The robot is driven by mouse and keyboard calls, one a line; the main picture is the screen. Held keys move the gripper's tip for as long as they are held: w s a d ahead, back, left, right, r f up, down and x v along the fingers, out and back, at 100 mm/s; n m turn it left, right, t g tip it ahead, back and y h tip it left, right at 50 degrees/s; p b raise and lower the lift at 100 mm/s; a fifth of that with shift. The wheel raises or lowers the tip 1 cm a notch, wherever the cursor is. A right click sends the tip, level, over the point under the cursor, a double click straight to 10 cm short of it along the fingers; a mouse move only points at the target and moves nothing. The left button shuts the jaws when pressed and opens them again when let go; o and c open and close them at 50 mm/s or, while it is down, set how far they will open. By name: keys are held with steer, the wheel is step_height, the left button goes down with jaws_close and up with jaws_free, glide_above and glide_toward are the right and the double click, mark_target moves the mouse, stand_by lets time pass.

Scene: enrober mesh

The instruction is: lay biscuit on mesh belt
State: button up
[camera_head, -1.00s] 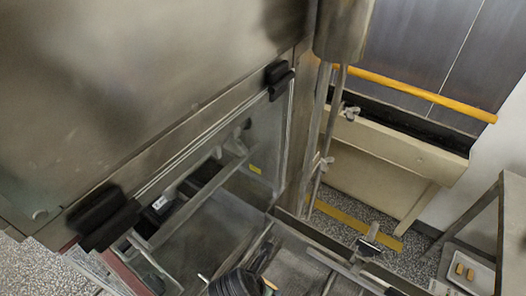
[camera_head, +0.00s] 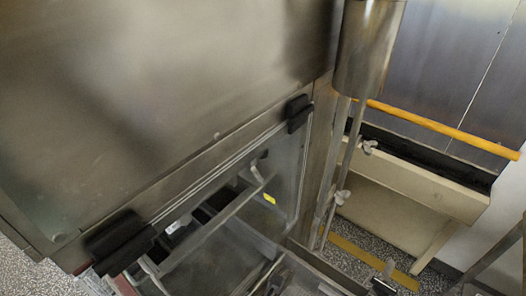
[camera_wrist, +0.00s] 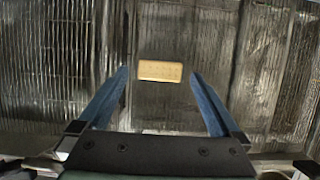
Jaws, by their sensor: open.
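In the wrist view, a tan rectangular biscuit (camera_wrist: 160,71) with small dots lies flat on the metal mesh belt (camera_wrist: 205,110). My gripper (camera_wrist: 160,80) is open, its two blue fingers spread to the left and right of the biscuit. The biscuit shows just beyond the fingertips, and no finger visibly touches it. In the head view neither the biscuit nor my gripper can be made out; only a strip of the machine bed shows at the bottom edge.
A large steel machine housing (camera_head: 150,95) fills the left of the head view, with a clear panel and black handles (camera_head: 298,113) below it. Steel posts (camera_head: 345,170) stand at its corner. A cream trough (camera_head: 415,180) and yellow rail (camera_head: 440,127) are behind.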

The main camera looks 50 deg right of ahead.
steer(key=v, duration=1)
steer(key=shift+a, duration=0.1)
